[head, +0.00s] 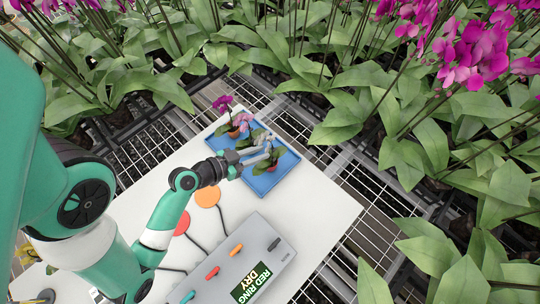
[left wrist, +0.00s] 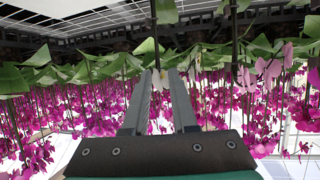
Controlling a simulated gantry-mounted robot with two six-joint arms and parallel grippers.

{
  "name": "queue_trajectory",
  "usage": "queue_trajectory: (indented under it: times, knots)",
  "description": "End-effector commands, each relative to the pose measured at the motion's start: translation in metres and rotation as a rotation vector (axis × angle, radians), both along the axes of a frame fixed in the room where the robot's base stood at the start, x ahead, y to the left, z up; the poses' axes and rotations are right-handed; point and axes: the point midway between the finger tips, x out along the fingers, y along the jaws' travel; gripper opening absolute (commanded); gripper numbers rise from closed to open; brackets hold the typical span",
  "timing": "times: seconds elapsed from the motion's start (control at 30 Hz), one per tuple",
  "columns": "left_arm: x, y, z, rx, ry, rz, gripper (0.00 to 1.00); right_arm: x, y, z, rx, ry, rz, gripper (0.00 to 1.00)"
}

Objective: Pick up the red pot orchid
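A blue tray (head: 290,165) on the white table holds several small potted orchids. One with magenta flowers stands in a reddish-orange pot (head: 234,132) at the tray's upper left. I cannot tell which is the red pot orchid. My left gripper (head: 268,153) is over the tray's middle, its fingers apart among leaves and pale pink blooms. In the left wrist view its fingers (left wrist: 161,76) are apart, with a pale bloom near the gap. My right gripper is not in view.
A grey box (head: 240,262) labelled "RED RING DRY" with coloured levers lies on the table (head: 330,205). An orange disc (head: 208,197) and a red disc (head: 182,223) lie near it with cables. Tall leafy orchids crowd the back and right.

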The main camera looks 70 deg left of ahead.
Motion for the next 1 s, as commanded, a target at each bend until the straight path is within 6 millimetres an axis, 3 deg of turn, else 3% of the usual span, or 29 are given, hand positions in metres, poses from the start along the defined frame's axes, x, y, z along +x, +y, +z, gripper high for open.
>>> queue_trajectory:
  times: [0.1,0.4,0.7,0.93,1.0]
  knots:
    - [0.020,0.005,-0.007,0.002,-0.002,-0.007,0.26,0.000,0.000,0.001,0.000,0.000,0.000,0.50]
    - [0.035,0.009,-0.015,0.002,-0.002,-0.003,0.26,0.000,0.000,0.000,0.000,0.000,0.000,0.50]
    - [0.075,0.018,-0.035,0.002,-0.002,-0.003,0.26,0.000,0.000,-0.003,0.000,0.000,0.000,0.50]
    - [0.076,0.019,-0.035,0.000,-0.001,-0.001,0.26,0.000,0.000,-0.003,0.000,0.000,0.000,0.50]
    - [0.076,0.019,-0.035,0.000,-0.001,0.000,0.15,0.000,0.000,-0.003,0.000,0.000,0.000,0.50]
